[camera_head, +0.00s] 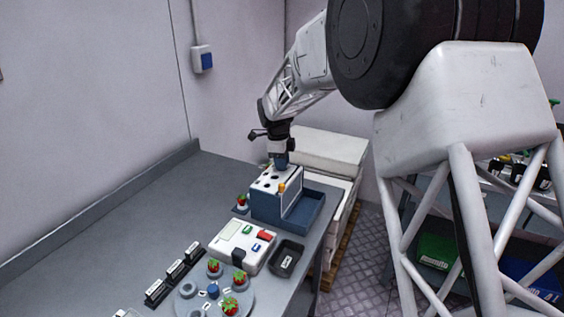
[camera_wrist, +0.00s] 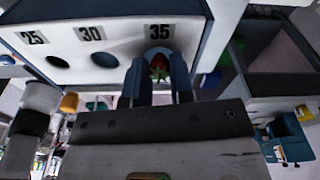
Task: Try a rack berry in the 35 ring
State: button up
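The sizing box (camera_head: 263,207) is blue with a white, holed top panel; it stands at the far end of the bench. In the wrist view the white panel (camera_wrist: 118,30) has round openings labelled 25, 30 and 35. My gripper (camera_wrist: 159,70) is at the 35 ring (camera_wrist: 150,54), a finger on each side of a red berry (camera_wrist: 159,68) with green leaves. The fingers appear closed on the berry, which overlaps the opening; its depth in it is hard to judge. In the head view my gripper (camera_head: 281,163) points down over the box, and its berry is hidden.
More berries stand on a round grey rack (camera_head: 230,306), and one sits left of the box (camera_head: 241,201). A white device (camera_head: 236,248) and a black tray (camera_head: 287,260) lie nearer. Black label blocks (camera_head: 174,270) line the left. The bench's left side is clear.

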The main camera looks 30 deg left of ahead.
jog(key=shift+f, duration=0.1)
jog(key=o, duration=0.7)
jog(key=shift+f, duration=0.1)
jog(key=shift+c, duration=0.2)
jog(key=shift+s, duration=0.1)
jog(key=shift+r, duration=3.65)
